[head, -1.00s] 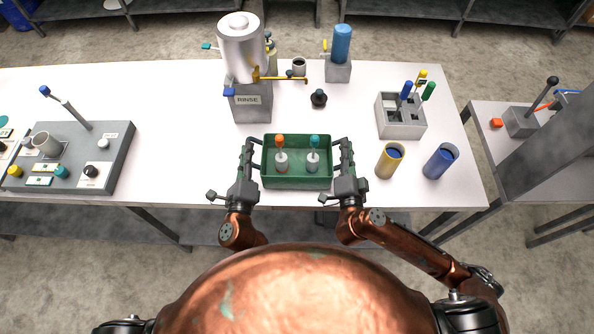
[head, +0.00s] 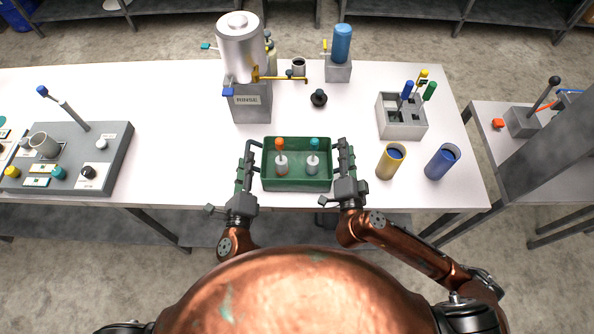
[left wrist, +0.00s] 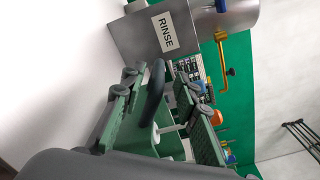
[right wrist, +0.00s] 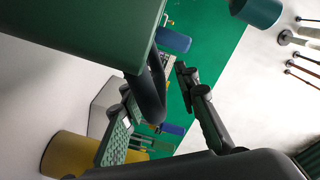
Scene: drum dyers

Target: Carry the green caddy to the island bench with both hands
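The green caddy (head: 297,184) stands on the white bench near its front edge, in the head view. It holds two white bottles, one with an orange top (head: 280,160) and one with a teal top (head: 313,160). My left gripper (head: 246,165) is at its left end; in the left wrist view, the open fingers lie either side of a dark handle (left wrist: 152,92). My right gripper (head: 346,165) is at its right end; in the right wrist view, its fingers are open with the other dark handle (right wrist: 152,98) between them. Contact is not clear.
The rinse dispenser (head: 250,100) stands behind the caddy. A yellow cup (head: 388,164), a blue cup (head: 439,164) and a grey tool holder (head: 402,125) stand to the right. A grey control panel (head: 110,150) lies left. Another table (head: 490,120) stands beyond a gap on the right.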

